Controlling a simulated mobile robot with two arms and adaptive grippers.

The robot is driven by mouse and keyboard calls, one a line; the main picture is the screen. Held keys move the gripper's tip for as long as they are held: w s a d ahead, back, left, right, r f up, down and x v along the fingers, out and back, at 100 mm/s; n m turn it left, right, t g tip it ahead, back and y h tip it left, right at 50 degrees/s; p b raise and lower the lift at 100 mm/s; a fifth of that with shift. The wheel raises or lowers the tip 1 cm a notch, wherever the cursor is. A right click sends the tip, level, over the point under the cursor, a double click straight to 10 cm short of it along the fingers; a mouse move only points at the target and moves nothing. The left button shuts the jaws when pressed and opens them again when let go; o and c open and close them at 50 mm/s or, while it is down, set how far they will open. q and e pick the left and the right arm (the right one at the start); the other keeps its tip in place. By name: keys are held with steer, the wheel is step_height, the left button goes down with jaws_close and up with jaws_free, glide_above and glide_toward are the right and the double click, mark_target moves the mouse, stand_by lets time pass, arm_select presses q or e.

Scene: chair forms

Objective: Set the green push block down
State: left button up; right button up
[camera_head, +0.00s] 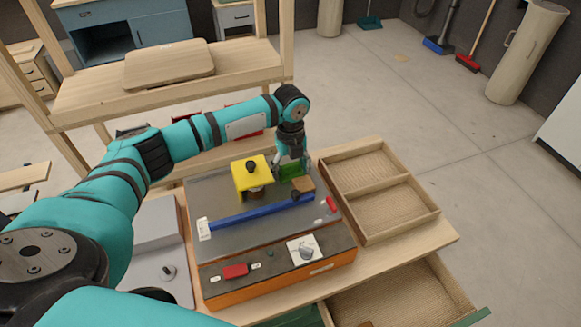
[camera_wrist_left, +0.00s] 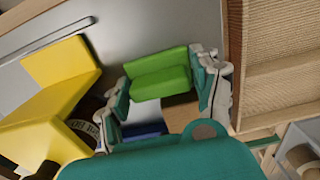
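The green push block (camera_head: 291,171) is at the far right part of the machine's grey top (camera_head: 225,195). In the left wrist view the green block (camera_wrist_left: 160,73) spans the space between the two finger pads. My left gripper (camera_head: 291,160) points down and its fingers close on the block's two ends. A small brown wooden block (camera_head: 303,184) lies just in front of the green block; part of it shows below the green block in the wrist view (camera_wrist_left: 181,112). I cannot tell whether the green block touches the top. My right gripper is out of view.
A yellow guard (camera_head: 251,174) with a black knob stands just left of the green block. A blue fence bar (camera_head: 260,211) crosses the top in front. A red piece (camera_head: 331,204) lies near the right edge. An empty two-compartment wooden tray (camera_head: 376,190) stands to the right.

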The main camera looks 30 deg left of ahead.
mark_target(291, 165)
arm_select(q)
steer(key=o, duration=0.4)
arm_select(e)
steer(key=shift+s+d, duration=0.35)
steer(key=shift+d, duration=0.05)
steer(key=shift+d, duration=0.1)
arm_select(q)
steer(key=shift+r, duration=0.2)
step_height(291, 165, up, 12)
steer(key=b, duration=0.2)
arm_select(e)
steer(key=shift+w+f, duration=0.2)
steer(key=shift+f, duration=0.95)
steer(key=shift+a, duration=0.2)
